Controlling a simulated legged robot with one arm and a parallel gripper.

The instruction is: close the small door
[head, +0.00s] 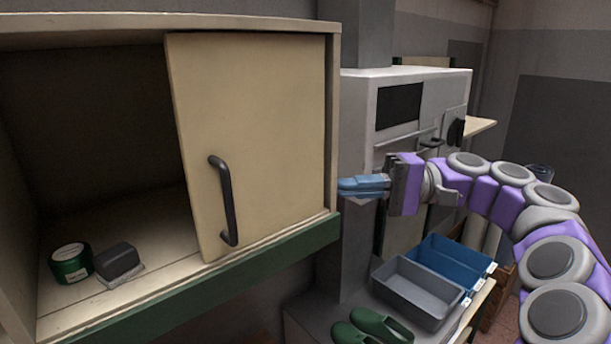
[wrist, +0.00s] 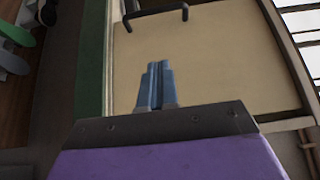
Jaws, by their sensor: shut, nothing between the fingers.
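The small door (head: 265,130) is a cream panel with a dark bar handle (head: 224,200). It covers the right part of the cabinet front, and the left part stands open. I cannot tell how it is hung. My gripper (head: 342,187) points left, its blue fingertips close to the cabinet's right edge. I cannot tell whether they touch it. In the wrist view the shut, empty fingers (wrist: 158,66) lie in front of the door panel (wrist: 220,60), with the handle (wrist: 155,13) beyond them at the top.
Inside the cabinet (head: 100,308) sit a green tin (head: 71,265) and a dark block (head: 118,261). A grey machine (head: 400,110) stands behind my gripper. Below are a grey bin (head: 418,292), a blue bin (head: 452,266) and green shoe-like shapes (head: 380,325).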

